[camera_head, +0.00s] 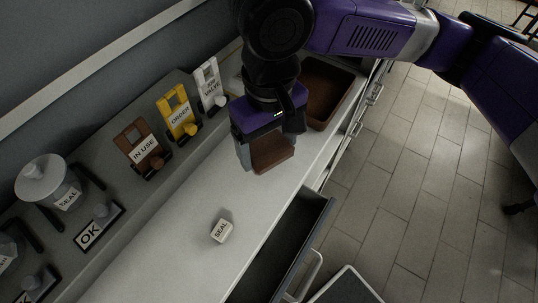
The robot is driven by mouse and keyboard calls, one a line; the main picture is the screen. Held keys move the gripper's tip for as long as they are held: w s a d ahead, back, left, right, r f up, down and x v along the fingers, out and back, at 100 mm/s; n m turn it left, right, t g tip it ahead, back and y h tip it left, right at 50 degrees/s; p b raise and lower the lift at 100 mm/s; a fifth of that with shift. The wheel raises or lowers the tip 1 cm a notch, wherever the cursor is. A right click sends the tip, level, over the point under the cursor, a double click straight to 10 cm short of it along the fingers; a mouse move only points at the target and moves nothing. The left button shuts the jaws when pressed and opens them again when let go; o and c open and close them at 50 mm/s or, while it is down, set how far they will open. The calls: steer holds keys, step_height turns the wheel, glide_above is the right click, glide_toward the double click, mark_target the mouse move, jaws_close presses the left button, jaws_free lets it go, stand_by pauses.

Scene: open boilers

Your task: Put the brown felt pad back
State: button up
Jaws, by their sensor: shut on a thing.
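My gripper (270,158) points down over the white counter (180,225), in the upper middle of the view. It is shut on a flat brown piece, the brown felt pad (273,150), which shows between its fingers. The pad's lower edge is close to the counter top; I cannot tell whether it touches. The upper part of the pad is hidden by the gripper. A brown open tray (347,84) stands just behind and right of the gripper, partly hidden by my arm.
A small white SEAL block (222,231) lies on the counter. A dark drawer (318,212) stands open along the front. Brown IN USE (140,143), yellow ORDER (179,112) and white VALVE (209,85) tags stand on the back ledge. A SEAL jar (47,182) and OK plate (98,226) are left.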

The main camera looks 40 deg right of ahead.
mark_target(269, 158)
steer(key=shift+f, duration=2.2)
steer(key=shift+f, duration=0.2)
steer(key=o, duration=1.3)
steer(key=shift+c, duration=0.2)
steer(key=shift+r, duration=0.1)
step_height(269, 158, up, 12)
steer(key=shift+r, duration=0.15)
